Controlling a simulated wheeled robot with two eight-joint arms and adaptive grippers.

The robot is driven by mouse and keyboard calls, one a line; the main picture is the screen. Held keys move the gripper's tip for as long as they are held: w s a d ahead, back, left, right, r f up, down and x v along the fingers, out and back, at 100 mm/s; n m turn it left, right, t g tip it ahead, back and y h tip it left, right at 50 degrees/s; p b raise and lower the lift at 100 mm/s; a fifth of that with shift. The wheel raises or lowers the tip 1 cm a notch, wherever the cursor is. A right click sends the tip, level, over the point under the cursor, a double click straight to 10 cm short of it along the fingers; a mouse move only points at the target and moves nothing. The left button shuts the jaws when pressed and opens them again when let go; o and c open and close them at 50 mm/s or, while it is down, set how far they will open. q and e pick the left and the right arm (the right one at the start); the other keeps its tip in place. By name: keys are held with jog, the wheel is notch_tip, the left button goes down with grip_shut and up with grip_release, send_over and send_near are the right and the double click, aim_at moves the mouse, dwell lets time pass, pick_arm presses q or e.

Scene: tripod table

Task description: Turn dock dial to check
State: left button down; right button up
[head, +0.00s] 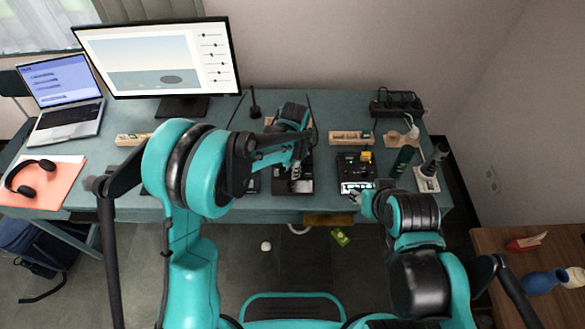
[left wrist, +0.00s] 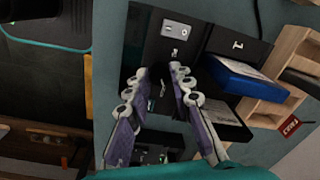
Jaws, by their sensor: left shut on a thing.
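A black dock (head: 292,186) stands on the teal table near its front edge, right of the monitor. In the left wrist view the dock (left wrist: 150,50) is a dark panel with a silver switch plate (left wrist: 175,30). My left gripper (head: 298,152) reaches over the dock. In the left wrist view its fingers (left wrist: 160,76) are closed around a small dark part, which I take as the dial. The dial's marks are hidden. My right gripper (head: 357,197) is at the front of another black device; its fingers are too small to read.
The other black device (head: 350,165) has a lit white panel. A dark bottle (head: 402,161) and a torch-like tool (head: 433,160) stand right of it. A blue box (left wrist: 240,78) and wooden holder (left wrist: 285,60) lie beside the dock. The monitor (head: 160,60) stands behind.

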dwell(0.3)
pick_arm(q)
jog(key=c, duration=1.6)
grip_release()
jog(key=shift+r, duration=0.1)
notch_tip(320, 180, up, 12)
jog(key=shift+s, duration=0.25)
jog(key=s+a+r+n+t, duration=0.3)
jog(key=s+a+r+n, duration=0.3)
jog(key=s+a, duration=0.4)
jog(key=s+a+f+n+t, duration=0.1)
jog(key=s+a+n+t, duration=0.2)
jog(key=s+a+n, duration=0.3)
jog(key=shift+s+a+f+n+t, duration=0.3)
jog(key=shift+s+a+f, duration=0.05)
jog(key=shift+s+a, duration=0.8)
